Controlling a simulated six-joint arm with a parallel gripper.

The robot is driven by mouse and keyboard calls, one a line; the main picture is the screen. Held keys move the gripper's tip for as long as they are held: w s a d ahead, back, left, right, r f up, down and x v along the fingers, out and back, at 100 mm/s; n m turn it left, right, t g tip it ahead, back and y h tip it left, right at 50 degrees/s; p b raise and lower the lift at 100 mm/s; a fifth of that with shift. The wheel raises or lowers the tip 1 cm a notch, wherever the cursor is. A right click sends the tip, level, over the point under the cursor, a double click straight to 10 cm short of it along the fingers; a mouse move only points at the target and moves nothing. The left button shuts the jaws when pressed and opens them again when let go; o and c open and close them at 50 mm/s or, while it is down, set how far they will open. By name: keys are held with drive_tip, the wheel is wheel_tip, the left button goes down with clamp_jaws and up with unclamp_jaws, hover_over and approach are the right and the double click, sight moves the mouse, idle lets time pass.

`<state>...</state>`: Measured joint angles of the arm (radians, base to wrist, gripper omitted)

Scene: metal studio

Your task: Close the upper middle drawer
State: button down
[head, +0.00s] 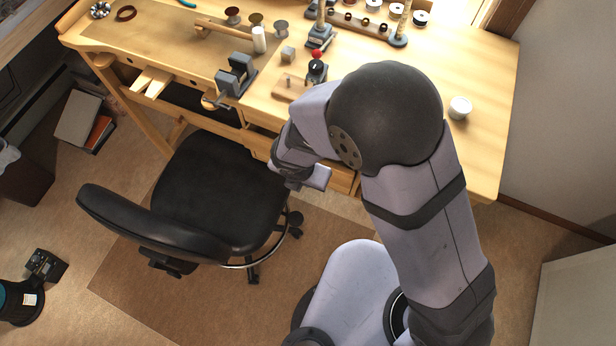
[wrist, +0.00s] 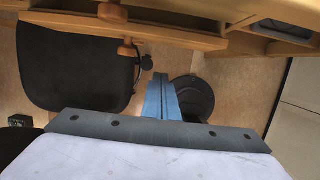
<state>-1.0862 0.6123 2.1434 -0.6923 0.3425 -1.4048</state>
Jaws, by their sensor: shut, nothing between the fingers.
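The wooden workbench (head: 470,150) has drawers under its front edge. In the head view my arm covers much of that front; a strip of drawer front (head: 342,180) shows just right of my wrist. In the wrist view wooden drawer fronts (wrist: 180,33) run across the top, with round knobs (wrist: 127,49) at left. I cannot tell for sure which front is the upper middle drawer or how far it stands out. My gripper (wrist: 161,78) shows blue fingers, shut and empty, below the drawer fronts in the wrist picture and apart from them. Its fingertips are not clear in the head view.
A black swivel chair (head: 215,185) stands left of my arm, close to the bench front; its seat also shows in the wrist view (wrist: 75,65). A vise (head: 236,75), small tools and a white cup (head: 459,107) are on the benchtop. Floor right of the chair is partly taken by my base.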

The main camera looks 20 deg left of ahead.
drive_tip(key=v, duration=0.4)
drive_tip(key=shift+r, duration=0.35)
drive_tip(key=c, duration=1.5)
unclamp_jaws()
drive_tip(key=shift+r, duration=0.4)
drive_tip(key=shift+o, duration=0.3)
drive_tip(key=v, duration=0.4)
drive_tip(key=shift+w, duration=0.3)
wheel_tip(320, 180, down, 6)
drive_tip(key=n+t+h+b, duration=0.2)
drive_tip(key=t+b, duration=0.1)
drive_tip(key=b, duration=0.8)
drive_tip(key=s+a+r+m+t+y+b, duration=0.2)
drive_tip(key=s+a+r+t+b, duration=0.4)
drive_tip(key=t+b, duration=1.15)
wheel_tip(320, 180, down, 17)
drive_tip(key=w+g+b, duration=0.2)
drive_tip(key=g+b, duration=0.2)
drive_tip(key=g, duration=0.1)
drive_tip(key=w, duration=0.7)
drive_tip(key=shift+a+b, duration=0.3)
drive_tip(key=shift+a, duration=0.1)
drive_tip(key=shift+r, duration=0.1)
